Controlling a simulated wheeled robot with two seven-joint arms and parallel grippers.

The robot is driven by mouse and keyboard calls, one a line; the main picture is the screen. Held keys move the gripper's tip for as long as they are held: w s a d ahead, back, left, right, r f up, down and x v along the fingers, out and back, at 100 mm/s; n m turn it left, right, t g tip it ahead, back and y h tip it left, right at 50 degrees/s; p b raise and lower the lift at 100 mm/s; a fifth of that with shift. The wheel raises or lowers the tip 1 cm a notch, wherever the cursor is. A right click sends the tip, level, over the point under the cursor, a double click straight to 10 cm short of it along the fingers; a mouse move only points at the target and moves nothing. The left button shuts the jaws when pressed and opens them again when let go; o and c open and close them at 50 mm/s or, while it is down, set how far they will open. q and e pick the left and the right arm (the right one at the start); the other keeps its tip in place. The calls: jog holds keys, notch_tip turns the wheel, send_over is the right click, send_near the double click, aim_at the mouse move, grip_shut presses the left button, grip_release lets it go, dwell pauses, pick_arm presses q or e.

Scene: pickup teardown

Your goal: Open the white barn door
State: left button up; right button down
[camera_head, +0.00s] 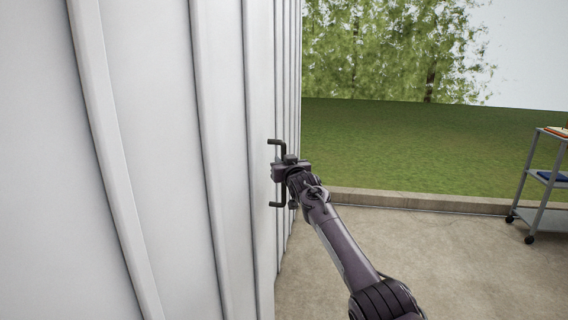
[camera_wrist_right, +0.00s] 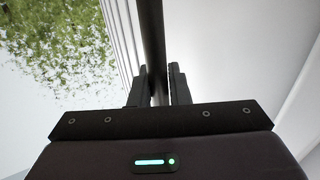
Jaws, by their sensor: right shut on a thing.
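The white barn door (camera_head: 165,150) is a ribbed white panel filling the left of the head view. Its black bar handle (camera_head: 275,143) stands out from the door's surface near the far edge of the visible panel. My right gripper (camera_head: 279,172) is at the middle of the handle. In the right wrist view, the gripper's two dark fingers (camera_wrist_right: 159,88) stand on either side of the black handle bar (camera_wrist_right: 151,35), shut on it. My left gripper is not in view.
Concrete floor (camera_head: 450,260) lies clear to the right of the door. A low curb (camera_head: 420,202) separates it from grass (camera_head: 420,145). A grey wheeled cart (camera_head: 542,185) with items on its shelves stands at the right edge.

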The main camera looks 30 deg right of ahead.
jog(key=shift+a+f, duration=0.35)
jog(key=shift+f, duration=0.15)
jog(key=c, duration=1.6)
grip_release()
jog(key=shift+o, duration=0.8)
jog(key=shift+a+r, duration=0.15)
jog(key=shift+r, duration=0.2)
jog(key=shift+d, duration=0.2)
jog(key=shift+s, duration=0.1)
jog(key=s+a, duration=0.1)
jog(key=s, duration=0.6)
jog(key=shift+s+a+b, duration=0.2)
jog(key=shift+a+b, duration=0.1)
jog(key=shift+b, duration=0.15)
